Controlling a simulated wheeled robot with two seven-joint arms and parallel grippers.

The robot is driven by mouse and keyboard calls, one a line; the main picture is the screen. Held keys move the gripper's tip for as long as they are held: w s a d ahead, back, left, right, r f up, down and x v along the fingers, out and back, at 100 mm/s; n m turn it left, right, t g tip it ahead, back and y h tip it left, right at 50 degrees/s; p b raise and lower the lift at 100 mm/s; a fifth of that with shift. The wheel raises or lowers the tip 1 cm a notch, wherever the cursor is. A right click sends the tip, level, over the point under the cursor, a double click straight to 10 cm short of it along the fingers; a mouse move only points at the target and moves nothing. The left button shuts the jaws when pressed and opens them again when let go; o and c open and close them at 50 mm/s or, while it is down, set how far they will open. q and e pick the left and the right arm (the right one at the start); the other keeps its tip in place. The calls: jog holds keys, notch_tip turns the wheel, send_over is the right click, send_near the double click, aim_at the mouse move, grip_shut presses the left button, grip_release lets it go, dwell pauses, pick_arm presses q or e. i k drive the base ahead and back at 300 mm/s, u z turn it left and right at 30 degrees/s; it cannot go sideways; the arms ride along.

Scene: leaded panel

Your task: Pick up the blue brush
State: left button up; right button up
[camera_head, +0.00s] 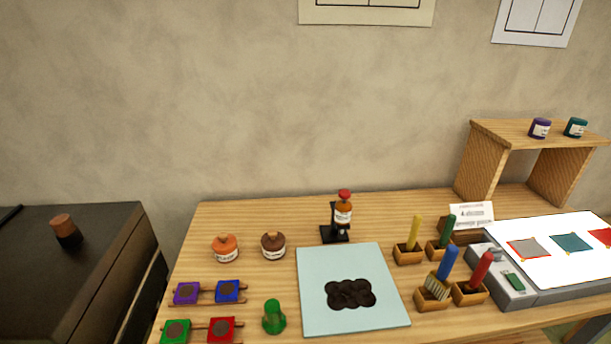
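The blue brush (447,264) stands in a small wooden holder (430,304) on the right half of the table. Its blue handle points up and leans a little to the right, and its tan bristles show low at the holder. A red brush (482,269) stands in a holder just to its right. A yellow brush (414,231) and a green brush (447,229) stand in holders behind it. Neither of my grippers shows in the head view.
A pale blue mat (380,262) with a dark lump lies left of the brushes. A grey light panel (520,286) lies to the right, and a wooden shelf (480,160) stands behind. A small bottle on a black stand (343,212), jars and colored blocks occupy the left and middle.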

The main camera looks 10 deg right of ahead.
aim_at(437, 281)
jog(key=z, duration=1.25)
jog(key=k, duration=0.5)
jog(key=z, duration=2.2)
jog(key=i, duration=1.6)
jog(key=u, duration=2.15)
